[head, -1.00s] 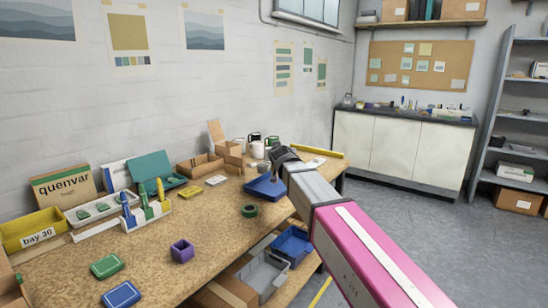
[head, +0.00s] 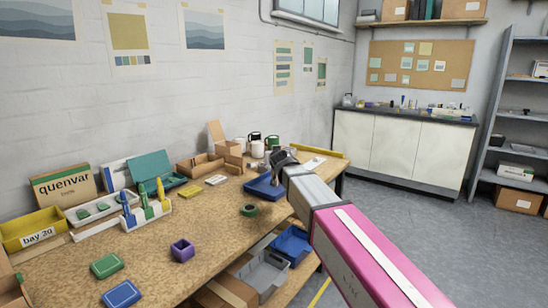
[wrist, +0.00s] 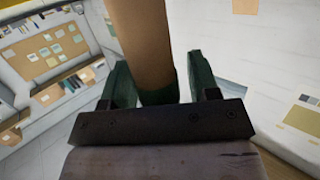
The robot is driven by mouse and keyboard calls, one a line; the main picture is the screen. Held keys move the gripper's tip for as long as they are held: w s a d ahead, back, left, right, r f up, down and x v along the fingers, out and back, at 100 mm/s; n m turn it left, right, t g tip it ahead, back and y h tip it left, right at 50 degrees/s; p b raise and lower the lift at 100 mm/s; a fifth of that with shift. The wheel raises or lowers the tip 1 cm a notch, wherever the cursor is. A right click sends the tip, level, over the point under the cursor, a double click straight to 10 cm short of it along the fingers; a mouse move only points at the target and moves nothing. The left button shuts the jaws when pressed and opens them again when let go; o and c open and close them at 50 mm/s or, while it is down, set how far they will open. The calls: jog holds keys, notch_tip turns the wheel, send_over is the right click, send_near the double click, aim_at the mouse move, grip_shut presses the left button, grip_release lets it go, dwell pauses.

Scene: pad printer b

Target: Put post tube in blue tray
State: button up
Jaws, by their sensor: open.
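A brown tube with a dark green end (wrist: 150,40) stands between the two fingers of my gripper (wrist: 158,68) in the wrist view. The fingers are apart, one on each side of it; I cannot tell whether either touches it. In the head view my gripper (head: 276,168) is over the far right part of the workbench, at a blue tray (head: 262,190). My arm hides part of this tray, and the tube is not clear there. Another blue tray (head: 293,246) sits below the bench top.
The workbench (head: 215,215) holds a green tape roll (head: 249,210), a purple cup (head: 182,250), and green (head: 106,266) and blue (head: 121,294) boxes. Mugs and cardboard boxes stand at the back. A grey bin (head: 263,275) is below. The floor at right is clear.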

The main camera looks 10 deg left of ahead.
jog(key=v, duration=1.2)
jog(key=shift+r, duration=0.1)
